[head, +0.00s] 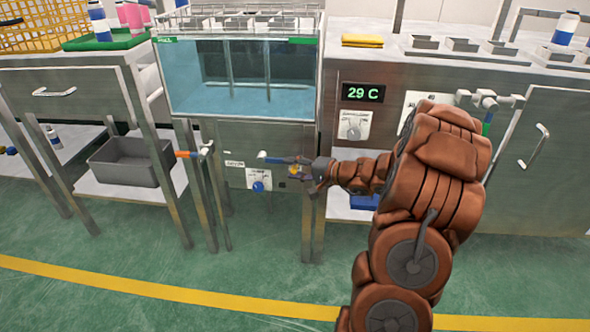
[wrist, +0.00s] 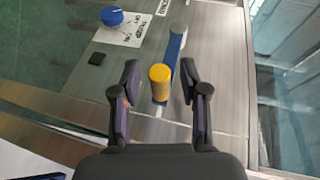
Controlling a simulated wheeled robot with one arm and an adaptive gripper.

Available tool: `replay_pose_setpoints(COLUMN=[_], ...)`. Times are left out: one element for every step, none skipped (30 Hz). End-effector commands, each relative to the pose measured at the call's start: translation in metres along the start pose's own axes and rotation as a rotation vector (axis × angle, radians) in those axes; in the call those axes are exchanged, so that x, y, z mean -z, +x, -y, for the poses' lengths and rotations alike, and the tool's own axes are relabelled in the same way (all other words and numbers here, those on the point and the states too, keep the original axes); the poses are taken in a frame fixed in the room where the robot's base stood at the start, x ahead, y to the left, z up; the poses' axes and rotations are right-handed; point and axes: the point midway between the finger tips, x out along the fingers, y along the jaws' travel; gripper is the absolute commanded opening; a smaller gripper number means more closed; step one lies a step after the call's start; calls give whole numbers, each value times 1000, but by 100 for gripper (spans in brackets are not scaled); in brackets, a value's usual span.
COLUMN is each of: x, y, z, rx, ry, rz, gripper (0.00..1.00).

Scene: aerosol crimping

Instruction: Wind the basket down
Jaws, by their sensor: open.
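The crank on the front panel below the tank has a blue arm (wrist: 174,46) and a yellow handle (wrist: 160,83). In the head view its blue arm (head: 278,160) points right from its hub. My gripper (wrist: 160,77) is open, with one finger on each side of the yellow handle and gaps showing on both sides. In the head view my gripper (head: 308,174) is at the crank's right end and partly hides the handle. The wire basket (head: 240,17) is at the top of the glass-fronted tank (head: 240,90), above the blue water.
A blue knob (wrist: 112,16) on a white plate and a black square (wrist: 97,58) are on the panel near the crank. An orange-handled lever (head: 186,154) sticks out left of it. A cabinet with a 29 C display (head: 363,92) stands right. The green floor in front is clear.

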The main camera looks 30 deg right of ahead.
Motion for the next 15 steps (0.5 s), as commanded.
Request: replay_pose_setpoints(x=[0, 0, 0, 0, 0, 0, 0, 0, 0, 0, 0, 0, 0, 0, 0], y=[0, 0, 0, 0, 0, 0, 0, 0, 0, 0, 0, 0, 0, 0, 0], z=[0, 0, 0, 0, 0, 0, 0, 0, 0, 0, 0, 0, 0, 0, 0], rx=[0, 0, 0, 0, 0, 0, 0, 0, 0, 0, 0, 0, 0, 0, 0], ry=[0, 0, 0, 0, 0, 0, 0, 0, 0, 0, 0, 0, 0, 0, 0], rz=[0, 0, 0, 0, 0, 0, 0, 0, 0, 0, 0, 0, 0, 0, 0], gripper=[44, 44, 44, 44, 44, 42, 39, 36, 32, 29, 25, 21, 18, 15, 11])
